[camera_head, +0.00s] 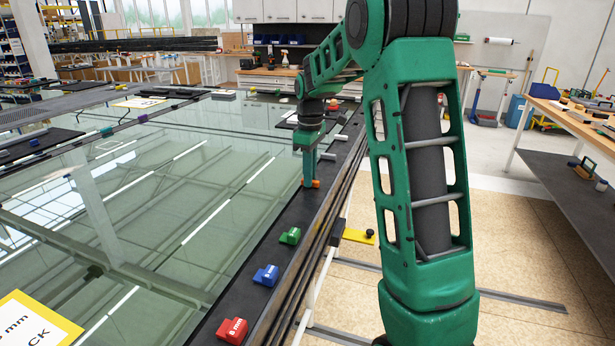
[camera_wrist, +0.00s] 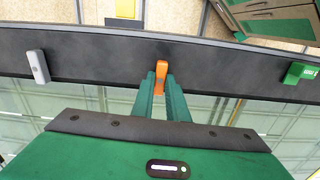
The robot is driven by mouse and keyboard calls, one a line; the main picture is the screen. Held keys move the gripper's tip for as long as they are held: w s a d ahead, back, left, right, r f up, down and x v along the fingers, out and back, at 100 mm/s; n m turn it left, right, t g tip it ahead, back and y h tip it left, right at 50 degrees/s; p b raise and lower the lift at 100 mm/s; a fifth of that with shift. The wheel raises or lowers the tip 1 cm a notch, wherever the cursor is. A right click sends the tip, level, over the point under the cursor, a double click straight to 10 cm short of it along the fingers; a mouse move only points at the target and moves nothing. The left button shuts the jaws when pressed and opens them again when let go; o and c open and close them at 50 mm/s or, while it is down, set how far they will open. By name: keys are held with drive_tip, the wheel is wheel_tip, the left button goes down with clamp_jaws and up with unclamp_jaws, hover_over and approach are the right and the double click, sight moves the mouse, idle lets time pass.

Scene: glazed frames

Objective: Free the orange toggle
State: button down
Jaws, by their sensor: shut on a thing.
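The orange toggle (camera_wrist: 160,76) sits on the black frame edge along the glazed panel. In the wrist view my gripper (camera_wrist: 160,88) has its two green fingers closed around it. The fingers hide part of the toggle. I cannot tell whether it is lifted or still touching the frame.
Along the same frame sit a green toggle (camera_head: 290,236), a blue one (camera_head: 266,275) and a red one (camera_head: 232,330), nearer to me. A grey toggle (camera_wrist: 38,67) is on the other side. A yellow sign (camera_head: 30,325) lies on the glass. A workbench (camera_head: 570,115) stands at right.

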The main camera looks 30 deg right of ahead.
drive_tip(key=m, duration=0.4)
drive_tip(key=shift+w+d+r+m, duration=0.1)
drive_tip(key=shift+d+m, duration=0.05)
drive_tip(key=shift+m, duration=0.15)
drive_tip(key=m, duration=0.8)
drive_tip(key=shift+m, duration=0.4)
drive_tip(key=m, duration=0.3)
drive_tip(key=shift+m, duration=0.4)
drive_tip(key=shift+w+a, duration=0.1)
drive_tip(key=shift+a, duration=0.1)
drive_tip(key=c, duration=1.7)
unclamp_jaws()
drive_tip(key=shift+c, duration=0.2)
